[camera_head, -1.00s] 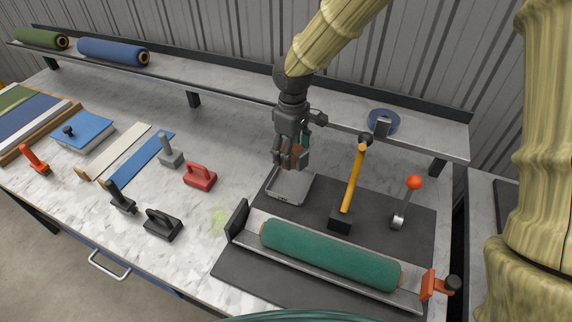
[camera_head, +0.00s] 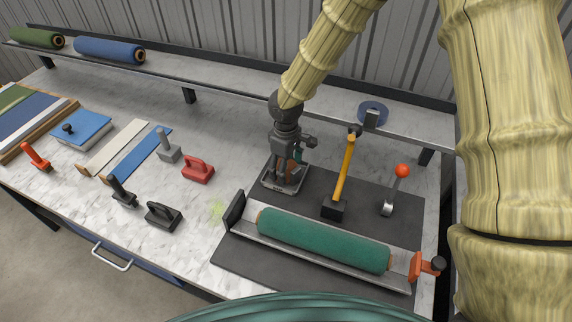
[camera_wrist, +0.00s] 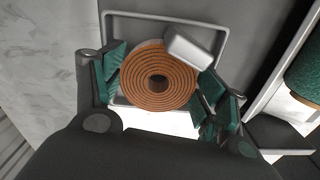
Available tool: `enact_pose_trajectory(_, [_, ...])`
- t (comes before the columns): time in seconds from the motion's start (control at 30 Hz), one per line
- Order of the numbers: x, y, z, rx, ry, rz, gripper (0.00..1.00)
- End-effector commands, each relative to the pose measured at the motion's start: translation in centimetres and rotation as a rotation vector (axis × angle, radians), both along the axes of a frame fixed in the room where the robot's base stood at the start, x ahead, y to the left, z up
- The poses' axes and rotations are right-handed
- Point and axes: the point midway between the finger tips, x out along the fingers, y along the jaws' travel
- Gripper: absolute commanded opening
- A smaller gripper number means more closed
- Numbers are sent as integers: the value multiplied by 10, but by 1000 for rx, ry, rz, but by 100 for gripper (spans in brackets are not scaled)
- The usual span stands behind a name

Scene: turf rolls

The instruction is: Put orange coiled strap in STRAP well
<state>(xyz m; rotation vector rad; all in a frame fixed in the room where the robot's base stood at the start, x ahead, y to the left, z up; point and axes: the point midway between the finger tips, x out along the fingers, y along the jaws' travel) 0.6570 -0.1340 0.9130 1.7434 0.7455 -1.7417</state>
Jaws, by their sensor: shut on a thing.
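The orange coiled strap (camera_wrist: 150,88) shows as a flat spiral with a grey buckle end in the wrist view. My gripper (camera_wrist: 160,92) is shut on it, with teal finger pads at its left and right sides. The grey STRAP well (camera_wrist: 190,20) is a rectangular tray whose rim frames the coil in the wrist view. In the head view my gripper (camera_head: 287,184) is down at the well (camera_head: 269,187), and its fingers mostly hide the strap. I cannot tell whether the strap touches the well floor.
A yellow-handled mallet (camera_head: 344,172) stands right of the well, with a red-knobbed lever (camera_head: 397,188) beyond. A green roll (camera_head: 322,240) lies in a cradle in front. A red handled tool (camera_head: 198,170) sits to the left. Bare table lies between that tool and the dark mat.

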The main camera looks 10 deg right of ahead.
Motion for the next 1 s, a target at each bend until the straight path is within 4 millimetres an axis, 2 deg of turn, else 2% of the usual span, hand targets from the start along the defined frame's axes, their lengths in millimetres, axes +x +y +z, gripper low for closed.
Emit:
enact_pose_trajectory(0.43, [0, 0, -7, -1, -1, 0, 46])
enact_pose_trajectory(0.47, [0, 0, -6, -1, -1, 0, 78])
enact_pose_trajectory(0.53, [0, 0, -6, -1, -1, 0, 91])
enact_pose_trajectory(0.57, [0, 0, -6, -1, -1, 0, 94])
enact_pose_trajectory(1.0, [0, 0, -1, 0, -1, 0, 94])
